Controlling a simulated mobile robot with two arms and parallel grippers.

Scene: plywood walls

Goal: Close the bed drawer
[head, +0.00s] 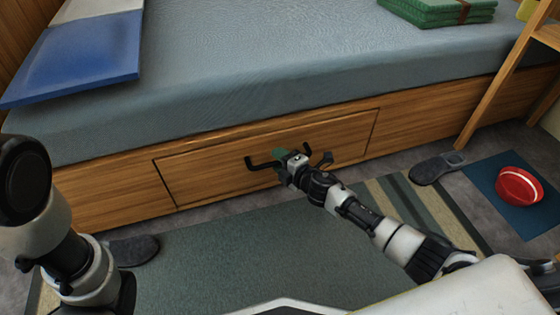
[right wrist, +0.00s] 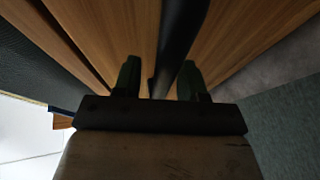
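The wooden bed drawer (head: 215,172) is set in the side of the bed base; its front looks flush or nearly flush with the frame around it. A dark bar handle (head: 255,164) runs across the drawer front. My right gripper (head: 283,160) is at the handle's middle and hides part of it. In the right wrist view, the green fingers of my right gripper (right wrist: 157,82) stand apart, with the dark handle (right wrist: 181,35) running between or just beyond them. Whether they touch it cannot be told. My left arm shows at the left, but its gripper is out of view.
The bed (head: 260,65) carries a blue-and-white pillow (head: 85,60) and folded green towels (head: 440,10). Dark slippers (head: 435,168) (head: 135,250), a striped rug (head: 225,265) and a red bowl (head: 518,186) on a blue mat (head: 500,205) lie on the floor. A wooden ladder (head: 492,105) stands at right.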

